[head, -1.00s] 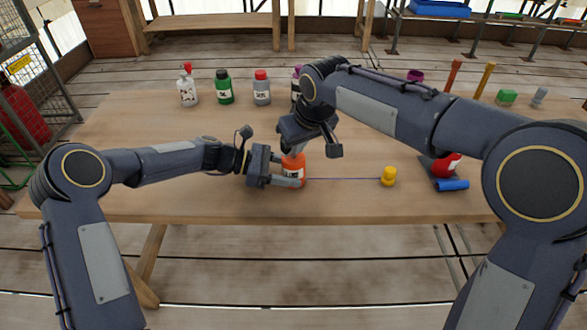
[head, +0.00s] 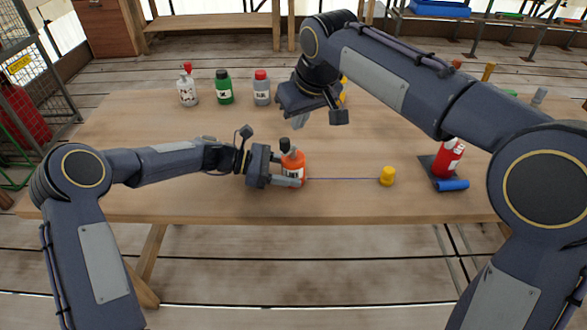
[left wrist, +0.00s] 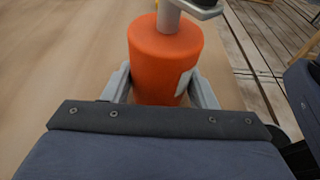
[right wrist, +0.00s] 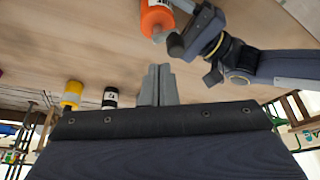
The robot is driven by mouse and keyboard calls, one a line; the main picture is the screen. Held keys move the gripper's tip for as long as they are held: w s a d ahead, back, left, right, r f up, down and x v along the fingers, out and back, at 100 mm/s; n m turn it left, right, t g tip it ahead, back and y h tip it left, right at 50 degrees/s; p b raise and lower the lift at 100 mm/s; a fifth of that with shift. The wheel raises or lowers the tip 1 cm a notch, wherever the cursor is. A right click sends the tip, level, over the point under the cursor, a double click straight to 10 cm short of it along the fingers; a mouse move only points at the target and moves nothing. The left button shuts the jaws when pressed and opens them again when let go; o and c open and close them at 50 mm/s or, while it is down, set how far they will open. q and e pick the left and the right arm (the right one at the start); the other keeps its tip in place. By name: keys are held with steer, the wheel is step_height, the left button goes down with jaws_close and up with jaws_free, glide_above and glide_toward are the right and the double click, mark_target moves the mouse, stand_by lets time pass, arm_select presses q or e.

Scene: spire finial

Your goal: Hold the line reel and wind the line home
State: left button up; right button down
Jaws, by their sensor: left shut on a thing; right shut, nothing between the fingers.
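The line reel (head: 294,163) is an orange, upright cylinder with a pale label and a grey crank with a dark knob (head: 284,143) on top. My left gripper (head: 291,180) is shut on its body; the left wrist view shows a finger on each side of the reel (left wrist: 165,60). A thin purple line (head: 340,179) runs straight right from the reel to a small yellow piece (head: 387,177) on the table. My right gripper (head: 318,115) is shut and empty, above and apart from the crank. In the right wrist view its fingers (right wrist: 158,85) are together, and the reel (right wrist: 157,18) shows beyond.
On the wooden table (head: 130,150), a red bottle (head: 448,158) and a blue cylinder (head: 453,185) are at the right. White (head: 187,90), green (head: 223,90) and grey (head: 261,90) bottles stand at the back. My right arm hides part of the back right.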

mark_target(292, 152)
stand_by(0.5)
steer(key=shift+s+d+f, duration=0.1)
steer(key=shift+d+f, duration=0.05)
steer(key=shift+f, duration=0.5)
steer(key=shift+s+d+f, duration=0.15)
steer(key=shift+f, duration=0.5)
steer(key=shift+s+d+f, duration=0.1)
steer(key=shift+d+f, duration=0.05)
steer(key=shift+f, duration=0.5)
steer(key=shift+f, duration=0.1)
stand_by(1.0)
steer(key=shift+f, duration=1.4)
steer(key=shift+w+a, duration=0.1)
steer(key=shift+a, duration=0.05)
steer(key=shift+w+a, duration=0.35)
steer(key=shift+a, duration=0.35)
